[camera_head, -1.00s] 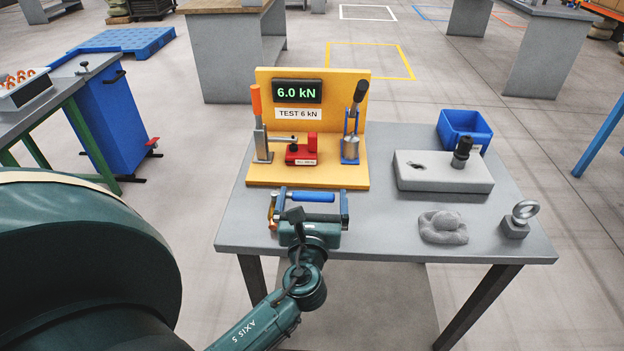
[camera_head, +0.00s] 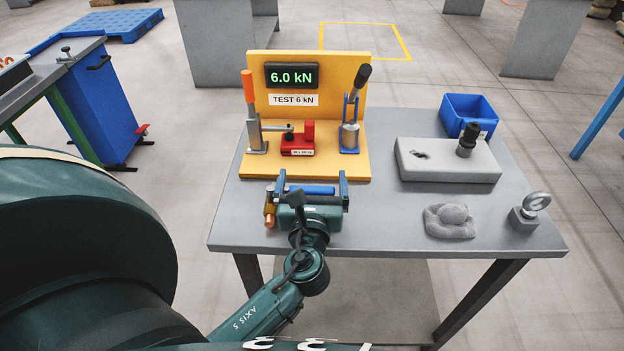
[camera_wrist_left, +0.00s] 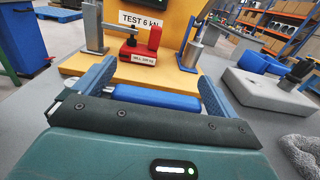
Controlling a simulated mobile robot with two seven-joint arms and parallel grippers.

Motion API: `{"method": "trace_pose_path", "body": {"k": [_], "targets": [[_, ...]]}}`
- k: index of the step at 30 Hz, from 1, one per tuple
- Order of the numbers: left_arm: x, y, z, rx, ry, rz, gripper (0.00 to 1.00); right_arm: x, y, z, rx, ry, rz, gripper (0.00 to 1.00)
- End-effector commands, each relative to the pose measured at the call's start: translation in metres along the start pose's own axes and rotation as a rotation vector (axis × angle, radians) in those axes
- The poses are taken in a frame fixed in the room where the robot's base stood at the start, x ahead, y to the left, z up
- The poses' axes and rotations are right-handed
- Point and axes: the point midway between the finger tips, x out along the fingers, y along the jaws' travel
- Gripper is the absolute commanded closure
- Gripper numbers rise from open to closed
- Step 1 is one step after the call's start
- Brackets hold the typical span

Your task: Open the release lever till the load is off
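A yellow test stand (camera_head: 255,172) at the back of the table has a display (camera_head: 292,76) reading 6.0 kN. An orange-handled lever (camera_head: 250,90) stands upright on its left, its arm reaching over a red block (camera_head: 298,146). A black-gripped lever (camera_head: 360,80) rises from a metal cylinder on its right, leaning slightly right. Neither is labelled as the release lever. My left gripper (camera_head: 312,180) is open in front of the stand, fingers pointing toward it, touching neither lever. A blue bar (camera_wrist_left: 155,97) lies between its fingers in the left wrist view; contact is unclear. My right gripper is out of view.
A copper-coloured piece (camera_head: 269,214) lies left of the gripper. A grey block (camera_head: 425,172) with a dark knob, a blue bin (camera_head: 462,108), a grey lump (camera_head: 450,222) and a ring on a block (camera_head: 530,210) occupy the right.

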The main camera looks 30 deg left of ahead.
Motion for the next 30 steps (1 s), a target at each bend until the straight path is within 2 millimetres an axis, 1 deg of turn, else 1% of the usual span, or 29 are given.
{"method": "trace_pose_path", "body": {"k": [1,2,20,30], "targets": [[0.0000,0.0000,-0.0001,0.000,0.000,0.000,0.08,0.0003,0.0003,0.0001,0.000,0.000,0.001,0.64],[0.0000,0.0000,-0.0001,0.000,0.000,0.000,0.11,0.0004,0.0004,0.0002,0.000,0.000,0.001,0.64],[0.0002,0.0001,0.0000,0.000,0.000,0.000,0.59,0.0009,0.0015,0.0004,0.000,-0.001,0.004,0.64],[0.0057,-0.0012,0.0006,0.000,-0.001,0.007,0.59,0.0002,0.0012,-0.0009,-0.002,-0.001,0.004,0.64]]}}
